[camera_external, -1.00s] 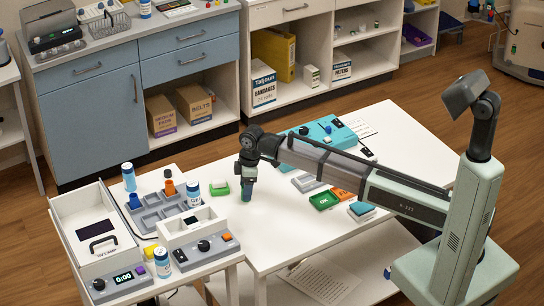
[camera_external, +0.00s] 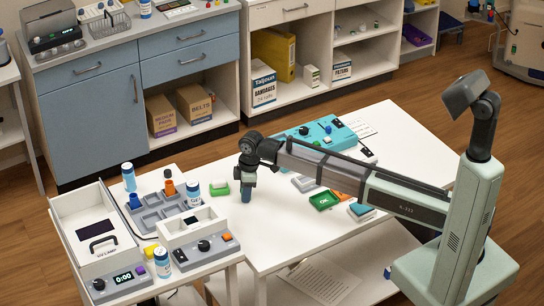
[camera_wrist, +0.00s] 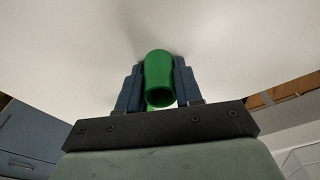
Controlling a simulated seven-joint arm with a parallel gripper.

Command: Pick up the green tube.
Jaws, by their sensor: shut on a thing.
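The green tube (camera_wrist: 159,75) is between the two blue fingers of my gripper (camera_wrist: 158,88) in the wrist view. Its hollow open end faces the camera, and a finger lies against each side. In the external view my gripper (camera_external: 247,195) points down at the white table, near its left edge.
A green-and-white block (camera_external: 219,188) lies just left of my gripper. A grey sectioned tray (camera_external: 160,212) with bottles stands further left. A green OK box (camera_external: 324,201) and a teal-and-white block (camera_external: 361,210) lie right. The table front is clear.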

